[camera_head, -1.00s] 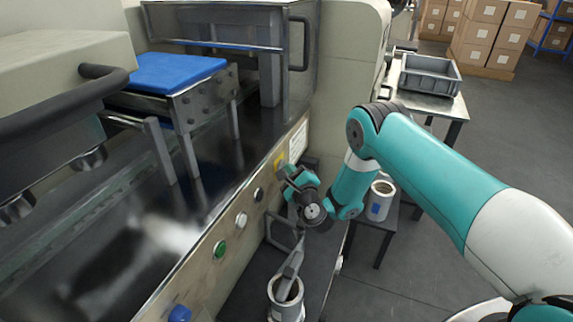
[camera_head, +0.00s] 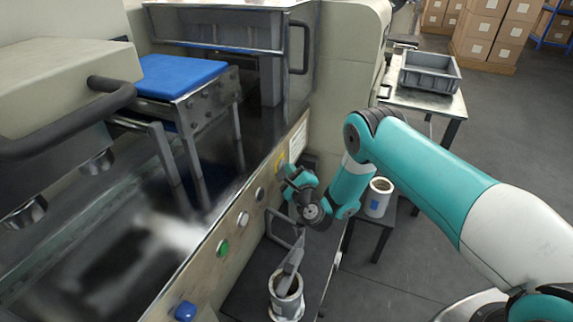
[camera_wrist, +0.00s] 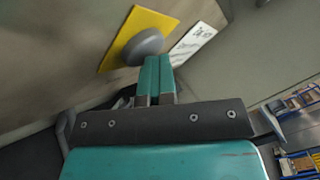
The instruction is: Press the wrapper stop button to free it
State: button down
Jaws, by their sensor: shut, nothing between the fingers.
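The stop button (camera_wrist: 146,45) is a grey, rounded mushroom head on a yellow plate (camera_wrist: 120,48), near the top of the wrist view. In the head view the yellow plate (camera_head: 279,163) shows on the machine's front panel, and my wrist covers the button there. My gripper (camera_wrist: 159,59) is shut and empty. Its teal fingertips are just below and right of the button in the wrist view; I cannot tell whether they touch it. In the head view my gripper (camera_head: 286,173) is close in front of the panel, its tips partly hidden.
The panel also has a black knob (camera_head: 260,194), a white button (camera_head: 243,218), a green button (camera_head: 223,247) and a blue button (camera_head: 185,311). A grey crate (camera_head: 430,72) sits on a table behind.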

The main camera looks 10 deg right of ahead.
jog(key=p, duration=0.4)
jog(key=shift+s+r+p, duration=0.1)
jog(key=shift+s+p, duration=0.05)
jog(key=shift+p, duration=0.25)
jog(key=shift+d+p, duration=0.15)
jog(key=shift+p, duration=0.15)
jog(key=shift+s+d+p, duration=0.1)
jog(key=shift+p, duration=0.5)
jog(key=p, duration=0.3)
jog(key=shift+s+d+r, duration=0.1)
jog(key=shift+d, duration=0.2)
jog(key=shift+s+d+p, duration=0.25)
jog(key=shift+p, duration=1)
jog(key=s+d+p, duration=0.1)
jog(key=p, duration=0.2)
jog(key=s+d+p, duration=0.1)
jog(key=p, duration=0.2)
jog(key=d+p, duration=0.1)
jog(key=p, duration=0.2)
jog(key=shift+s+d+f+p, duration=0.25)
jog(key=shift+s+d+p, duration=0.1)
jog(key=shift+s, duration=0.05)
